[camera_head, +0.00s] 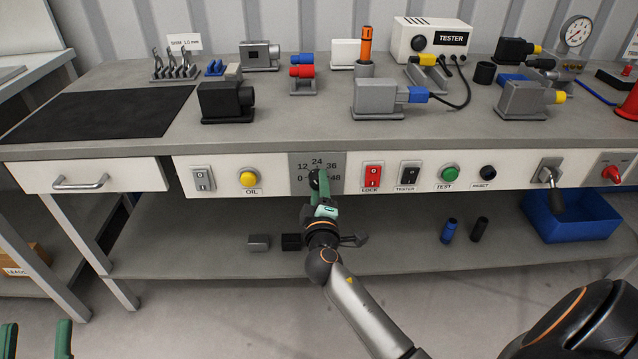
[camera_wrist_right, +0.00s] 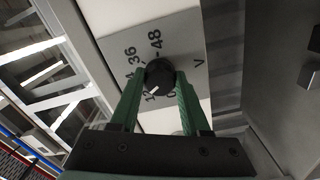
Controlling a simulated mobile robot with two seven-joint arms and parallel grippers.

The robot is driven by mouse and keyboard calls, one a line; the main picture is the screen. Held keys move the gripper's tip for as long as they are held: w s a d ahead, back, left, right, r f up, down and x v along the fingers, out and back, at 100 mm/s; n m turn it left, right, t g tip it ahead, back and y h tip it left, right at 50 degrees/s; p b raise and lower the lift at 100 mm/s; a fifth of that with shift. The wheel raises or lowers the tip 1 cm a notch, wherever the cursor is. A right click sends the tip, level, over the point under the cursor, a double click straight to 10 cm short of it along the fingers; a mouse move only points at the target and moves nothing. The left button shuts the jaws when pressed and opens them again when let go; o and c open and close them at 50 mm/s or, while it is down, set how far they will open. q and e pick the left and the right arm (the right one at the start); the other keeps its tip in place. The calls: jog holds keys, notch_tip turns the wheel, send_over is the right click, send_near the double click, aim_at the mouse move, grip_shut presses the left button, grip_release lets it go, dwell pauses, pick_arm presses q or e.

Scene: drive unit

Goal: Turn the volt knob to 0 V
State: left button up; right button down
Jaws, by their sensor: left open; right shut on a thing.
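The black volt knob (camera_wrist_right: 159,74) sits on a grey dial plate marked 0, 12, 24, 36, 48 and V. In the head view the plate (camera_head: 334,163) is on the bench's front panel. My right gripper (camera_head: 318,180) reaches up to it from below and hides part of the knob. In the right wrist view its green fingers (camera_wrist_right: 161,85) are shut on the knob, one on each side. The knob's white mark points toward the 12, which a finger partly hides. My left gripper (camera_head: 36,340) is open and empty at the bottom left, far from the panel.
Right of the dial are a red lock switch (camera_head: 373,175), a black tester switch (camera_head: 410,174) and a green test button (camera_head: 449,173). A yellow oil button (camera_head: 248,179) is to the left. A lower shelf (camera_head: 370,258) lies beneath the panel.

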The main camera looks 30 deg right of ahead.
pick_arm(q)
notch_tip(320, 180, down, 16)
jog(key=w+a+r+n+g+y+p, duration=0.1)
jog(key=w+n+g+y+p, duration=0.1)
jog(key=n+g+y+p, duration=0.25)
jog(key=s+f+g+p, duration=0.1)
jog(key=s+f+g, duration=0.3)
jog(key=f, duration=0.2)
jog(key=s+f+n+g+y+p, duration=0.1)
jog(key=s+f+g, duration=0.2)
jog(key=f, duration=0.3)
jog(key=shift+s+d+f+g, duration=0.15)
jog(key=shift+s+d+g, duration=0.1)
jog(key=shift+s+g, duration=0.2)
pick_arm(e)
jog(key=shift+w+r+n, duration=0.1)
jog(key=shift+r+n, duration=0.05)
jog(key=shift+n, duration=3.3)
jog(key=shift+r+n, duration=0.15)
jog(key=shift+n, duration=3.3)
pick_arm(q)
jog(key=shift+w, duration=0.1)
pick_arm(e)
jog(key=shift+c, duration=1.9)
grip_release()
jog(key=shift+f, duration=0.1)
